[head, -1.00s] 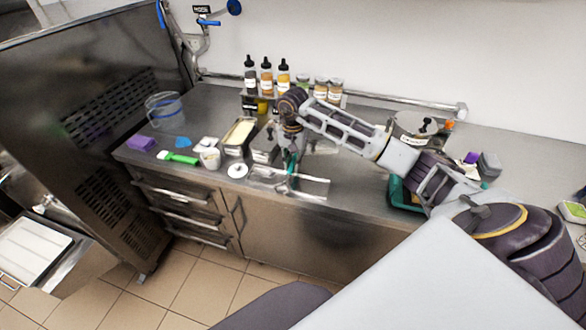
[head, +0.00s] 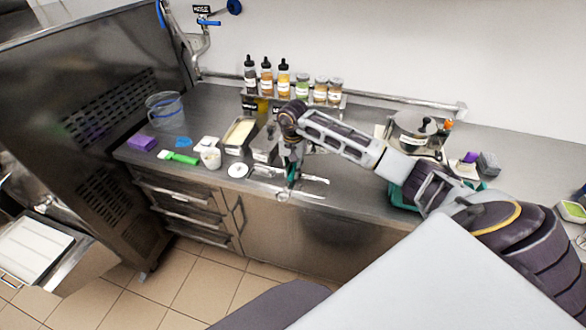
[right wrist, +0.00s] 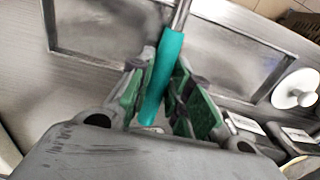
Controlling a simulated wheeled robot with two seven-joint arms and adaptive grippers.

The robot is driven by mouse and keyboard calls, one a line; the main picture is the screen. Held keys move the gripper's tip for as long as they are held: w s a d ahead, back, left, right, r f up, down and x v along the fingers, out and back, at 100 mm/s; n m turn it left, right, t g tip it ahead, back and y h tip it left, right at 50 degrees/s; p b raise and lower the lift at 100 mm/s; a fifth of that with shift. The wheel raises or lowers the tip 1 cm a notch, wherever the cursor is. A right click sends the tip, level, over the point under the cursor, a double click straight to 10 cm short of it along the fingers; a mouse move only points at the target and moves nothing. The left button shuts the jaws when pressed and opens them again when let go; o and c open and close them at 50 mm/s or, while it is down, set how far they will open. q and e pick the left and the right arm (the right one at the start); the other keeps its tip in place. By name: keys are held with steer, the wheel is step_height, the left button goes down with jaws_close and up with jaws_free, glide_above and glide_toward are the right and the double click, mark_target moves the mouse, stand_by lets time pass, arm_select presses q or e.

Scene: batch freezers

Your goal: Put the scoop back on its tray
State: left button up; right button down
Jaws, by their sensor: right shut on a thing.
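The scoop has a teal handle and a metal shaft. In the right wrist view its handle (right wrist: 165,65) stands between the green finger pads of my right gripper (right wrist: 158,92), which is shut on it. In the head view my right gripper (head: 293,168) points down over the front of the counter, with the scoop (head: 283,195) below it. The flat steel tray (head: 313,187) lies under and around the gripper; its recessed surface also shows in the right wrist view (right wrist: 225,62). The scoop's far end is out of the wrist view, and I cannot tell whether it touches the tray. My left gripper is out of view.
A white round lid (head: 238,170), a white tub (head: 210,157) and a steel pan (head: 238,133) stand left of the tray. Bottles and jars (head: 283,80) line the back. A lidded pot (head: 412,128) stands to the right. The counter right of the tray is partly clear.

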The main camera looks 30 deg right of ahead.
mark_target(293, 169)
steer(key=shift+f+b, duration=0.25)
steer(key=shift+b, duration=0.05)
steer(key=c, duration=1.3)
jaws_free()
steer(key=shift+r, duration=0.25)
steer(key=shift+r+p, duration=0.15)
steer(key=shift+p, duration=0.2)
steer(key=shift+r+b, duration=1.15)
steer(key=shift+r, duration=4.75)
